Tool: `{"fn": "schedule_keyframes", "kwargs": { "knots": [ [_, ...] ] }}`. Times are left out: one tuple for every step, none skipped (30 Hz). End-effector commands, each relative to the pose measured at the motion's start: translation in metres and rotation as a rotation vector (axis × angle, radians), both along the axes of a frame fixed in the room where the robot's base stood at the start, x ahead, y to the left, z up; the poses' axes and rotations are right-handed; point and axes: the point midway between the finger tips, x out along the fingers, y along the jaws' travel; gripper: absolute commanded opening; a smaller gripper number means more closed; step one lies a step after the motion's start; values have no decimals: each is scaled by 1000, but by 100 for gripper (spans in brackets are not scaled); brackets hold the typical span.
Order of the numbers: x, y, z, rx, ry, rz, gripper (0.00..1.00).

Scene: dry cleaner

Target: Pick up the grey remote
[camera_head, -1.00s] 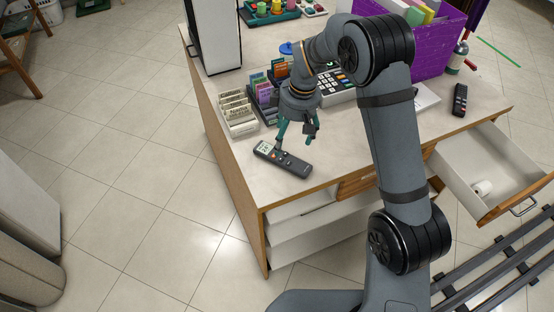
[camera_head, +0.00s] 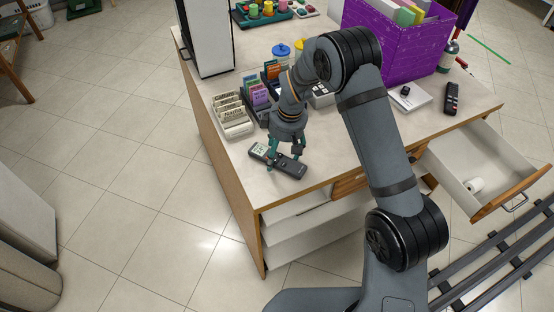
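The grey remote (camera_head: 292,168), dark with a pale screen at its left end, lies flat and slanted on the near left part of the counter top. My gripper (camera_head: 284,155) points down right over its middle. The two teal fingers are apart, one at the left and one toward the far right side of the remote. The gripper looks open. I cannot tell whether the fingers touch the remote. The gripper hides part of the remote's middle.
White card trays (camera_head: 232,116) and a dark card holder (camera_head: 259,101) stand just behind. A drawer (camera_head: 470,178) stands open at the front right.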

Motion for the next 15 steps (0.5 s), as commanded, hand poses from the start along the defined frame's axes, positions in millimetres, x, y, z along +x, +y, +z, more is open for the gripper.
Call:
{"fn": "schedule_keyframes", "kwargs": {
  "knots": [
    [0,0,0,0,0,0,66],
    [0,0,0,0,0,0,65],
    [0,0,0,0,0,0,62],
    [0,0,0,0,0,0,61],
    [0,0,0,0,0,0,59],
    [0,0,0,0,0,0,56],
    [0,0,0,0,0,0,55],
    [0,0,0,0,0,0,53],
    [0,0,0,0,0,0,51],
    [0,0,0,0,0,0,49],
    [0,0,0,0,0,0,47],
    [0,0,0,0,0,0,45],
    [0,0,0,0,0,0,43],
    [0,0,0,0,0,0,41],
    [0,0,0,0,0,0,39]
  ]
}}
